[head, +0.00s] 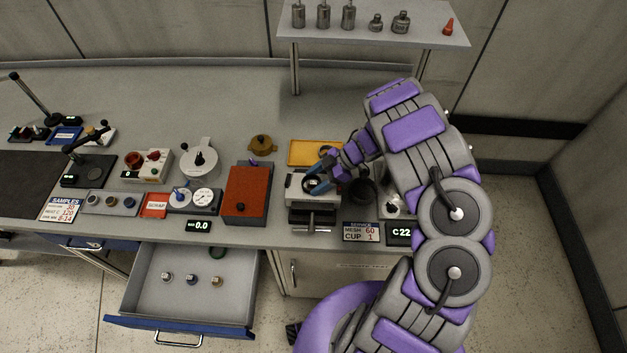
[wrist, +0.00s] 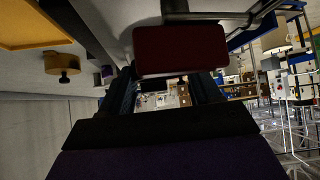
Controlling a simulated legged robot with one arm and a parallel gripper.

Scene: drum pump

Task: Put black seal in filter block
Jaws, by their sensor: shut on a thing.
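The filter block (head: 300,186) is a pale block on the bench front, with a clamp-like grey part in front of it. My gripper (head: 317,181) is at the top of this block, with its blue fingertips close together there. It is shut on a dark ring, the black seal (head: 310,186), which appears at or just over the block's round opening. I cannot tell whether the seal is seated, because the fingers cover part of it. In the wrist view my two dark fingers (wrist: 163,95) point away from the camera, and the seal is not clear between them.
A red box (head: 247,192) stands left of the block; a dark round cup (head: 362,191) stands right of it. An orange tray (head: 306,152) and a brass-coloured knobbed part (head: 262,144) lie behind. An open drawer (head: 188,286) juts out below.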

